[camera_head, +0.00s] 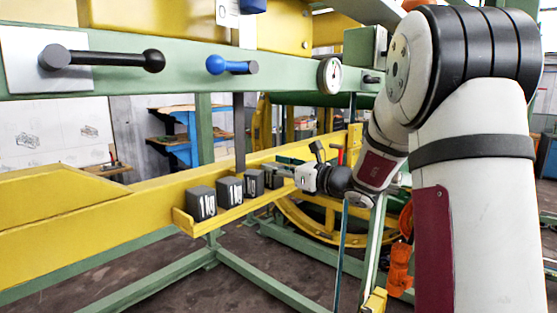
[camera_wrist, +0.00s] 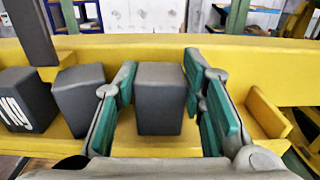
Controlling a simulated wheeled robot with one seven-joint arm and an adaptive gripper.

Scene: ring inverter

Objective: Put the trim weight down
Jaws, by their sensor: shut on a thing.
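A dark grey block, the trim weight (camera_wrist: 160,98), stands upright between the two green finger pads of my gripper (camera_wrist: 160,80) in the wrist view. My gripper is shut on it. The weight is over a yellow ledge (camera_wrist: 265,110), and its base looks at or very near the ledge surface; I cannot tell if it bears on it. In the head view my gripper (camera_head: 287,175) is at the far end of the row of weights, and the held weight (camera_head: 271,176) is partly hidden there.
More dark weights stand on the ledge to the left, a marked one (camera_wrist: 24,103) and a plain one (camera_wrist: 85,100) close to my left finger. A raised yellow lip (camera_wrist: 267,112) closes the ledge's right end. A dark upright bar (camera_head: 239,132) stands behind the row.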

